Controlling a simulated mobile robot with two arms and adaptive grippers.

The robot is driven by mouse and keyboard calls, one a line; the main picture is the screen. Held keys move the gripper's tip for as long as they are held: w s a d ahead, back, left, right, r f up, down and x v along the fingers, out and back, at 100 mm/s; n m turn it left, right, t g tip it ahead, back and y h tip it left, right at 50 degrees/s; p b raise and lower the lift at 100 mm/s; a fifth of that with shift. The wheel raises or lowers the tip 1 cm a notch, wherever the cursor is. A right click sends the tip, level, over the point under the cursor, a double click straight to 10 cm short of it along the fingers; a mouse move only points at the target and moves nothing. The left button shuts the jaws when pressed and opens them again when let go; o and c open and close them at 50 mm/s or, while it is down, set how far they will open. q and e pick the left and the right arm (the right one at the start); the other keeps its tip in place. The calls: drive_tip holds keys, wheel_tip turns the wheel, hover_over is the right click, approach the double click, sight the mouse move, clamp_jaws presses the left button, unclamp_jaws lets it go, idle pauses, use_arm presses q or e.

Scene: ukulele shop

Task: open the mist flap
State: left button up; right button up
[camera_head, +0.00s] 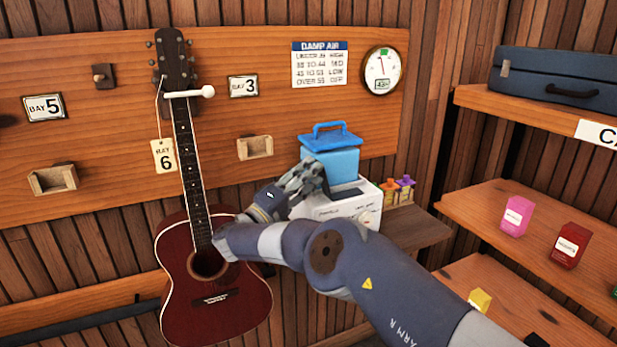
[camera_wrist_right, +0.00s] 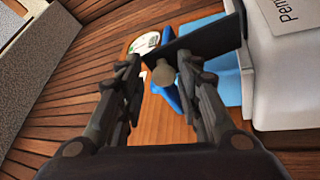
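A white humidifier box (camera_head: 340,208) with a blue lidded tank (camera_head: 338,160) stands on a wooden shelf against the wall. My right gripper (camera_head: 312,174) is at the box's left side, close to the tank, and hides part of both. In the right wrist view a dark flat plate (camera_wrist_right: 215,40), likely the mist flap, stands out beside the white box (camera_wrist_right: 295,75). It carries a small round tan knob (camera_wrist_right: 163,73). My right gripper (camera_wrist_right: 160,68) is open, with a finger on either side of the knob; contact is unclear. My left gripper is not in view.
A red guitar (camera_head: 225,300) hangs on the wall board left of my right arm. Small coloured bottles (camera_head: 397,190) stand right of the humidifier. Shelves with small boxes (camera_head: 515,215) and a blue case (camera_head: 555,75) are at the right.

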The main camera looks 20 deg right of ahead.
drive_tip(key=shift+f, duration=0.15)
drive_tip(key=v, duration=1.2)
